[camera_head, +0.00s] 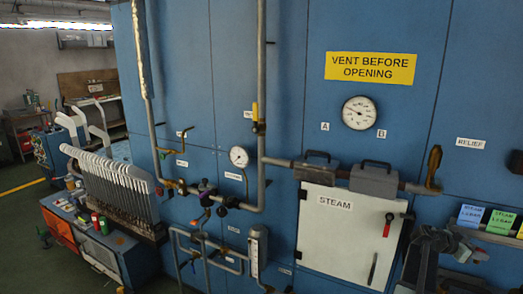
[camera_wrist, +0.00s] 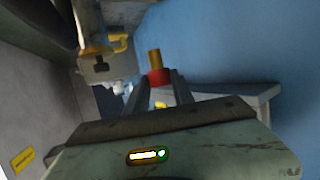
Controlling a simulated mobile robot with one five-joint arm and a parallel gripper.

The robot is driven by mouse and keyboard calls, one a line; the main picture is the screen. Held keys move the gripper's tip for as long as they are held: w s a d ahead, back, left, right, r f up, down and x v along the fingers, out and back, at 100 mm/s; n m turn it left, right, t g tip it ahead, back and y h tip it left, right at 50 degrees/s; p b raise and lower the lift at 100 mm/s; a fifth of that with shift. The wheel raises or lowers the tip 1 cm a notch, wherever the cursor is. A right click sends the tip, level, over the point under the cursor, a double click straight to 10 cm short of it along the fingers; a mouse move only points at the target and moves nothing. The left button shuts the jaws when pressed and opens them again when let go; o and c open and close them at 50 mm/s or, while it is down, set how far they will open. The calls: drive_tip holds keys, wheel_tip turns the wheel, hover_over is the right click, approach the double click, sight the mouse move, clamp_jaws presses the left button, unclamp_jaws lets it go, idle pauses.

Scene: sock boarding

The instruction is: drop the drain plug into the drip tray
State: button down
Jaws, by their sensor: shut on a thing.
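The drain plug (camera_wrist: 155,64) is a brass-coloured stem with a red collar, seen in the wrist view. My gripper (camera_wrist: 158,84) is shut on it, with the plug upright in that picture at the fingertips. I cannot pick out the drip tray for sure in either view.
A blue wall of panels carries pipes, a pressure gauge (camera_head: 361,113) and a white STEAM door (camera_head: 340,233) with a red-handled latch. A shelf (camera_head: 462,232) with coloured cards is at the right. A metal fitting (camera_wrist: 97,67) hangs left of my fingers.

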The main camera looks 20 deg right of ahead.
wheel_tip(320, 180, down, 6)
drive_tip(key=b, duration=0.6)
drive_tip(key=shift+f, duration=0.15)
drive_tip(key=shift+a, duration=0.1)
drive_tip(key=c, duration=1)
unclamp_jaws()
drive_tip(key=p+v, duration=0.2)
drive_tip(key=v, duration=0.5)
drive_tip(key=shift+w+a+p, duration=0.15)
drive_tip(key=shift+a+p, duration=0.2)
